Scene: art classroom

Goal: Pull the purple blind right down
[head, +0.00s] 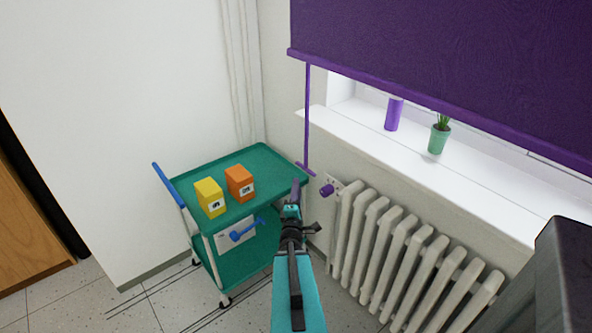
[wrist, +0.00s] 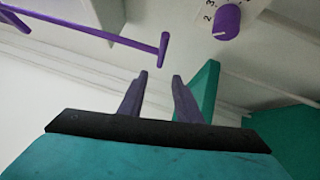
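The purple blind (head: 430,60) hangs partway over the window at the upper right. A thin purple pull rod (head: 307,115) hangs from its lower left edge and ends in a short crossbar handle (head: 306,169). In the wrist view the crossbar handle (wrist: 164,49) lies just beyond my fingertips, not between them. My gripper (head: 293,188) is below and slightly left of the handle in the head view. In the wrist view my gripper (wrist: 161,76) is open and empty, with a gap between its two fingers.
A white radiator (head: 400,255) with a purple valve knob (head: 327,190) stands under the sill (head: 400,150). The sill holds a purple cylinder (head: 394,114) and a potted plant (head: 438,138). A green trolley (head: 270,158) with yellow (head: 209,197) and orange (head: 240,183) boxes stands left.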

